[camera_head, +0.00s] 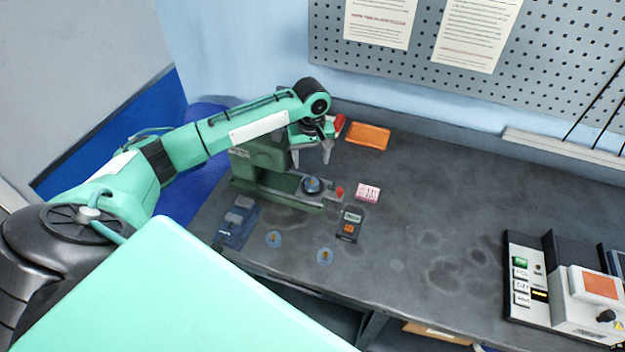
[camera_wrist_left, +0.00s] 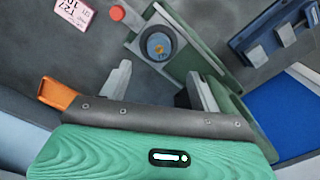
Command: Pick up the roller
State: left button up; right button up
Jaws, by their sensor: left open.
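I cannot tell for certain which thing is the roller. My left gripper (camera_head: 311,160) is open, its two fingers pointing down above the green bench machine (camera_head: 283,199). A round blue piece with a brassy centre (camera_head: 312,186) sits on the machine's base, below and apart from the fingertips. In the left wrist view the open fingers (camera_wrist_left: 157,68) have nothing between them, and the round piece (camera_wrist_left: 159,44) lies beyond their tips. A red piece (camera_head: 340,124) shows just right of the gripper, partly hidden. My right gripper is not in view.
An orange tray (camera_head: 368,136) lies behind right. A pink labelled box (camera_head: 368,192), a dark box with labels (camera_head: 349,225), a blue rack (camera_head: 237,222) and two small blue discs (camera_head: 325,257) lie around the machine. A control panel (camera_head: 530,280) stands far right. Mid-bench is clear.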

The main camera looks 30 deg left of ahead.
pick_arm(q)
jog(key=p, duration=0.1)
send_over(312, 181)
notch_tip(312, 181, down, 5)
jog(key=shift+r, duration=0.1)
notch_tip(312, 181, down, 4)
jog(key=shift+r+p, duration=0.2)
jog(key=shift+p, duration=0.4)
jog(key=shift+f, duration=0.3)
jog(key=c, duration=1.2)
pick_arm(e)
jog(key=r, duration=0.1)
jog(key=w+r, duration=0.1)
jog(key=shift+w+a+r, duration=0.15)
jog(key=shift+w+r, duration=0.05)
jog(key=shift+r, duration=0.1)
pick_arm(q)
jog(key=shift+r, duration=0.1)
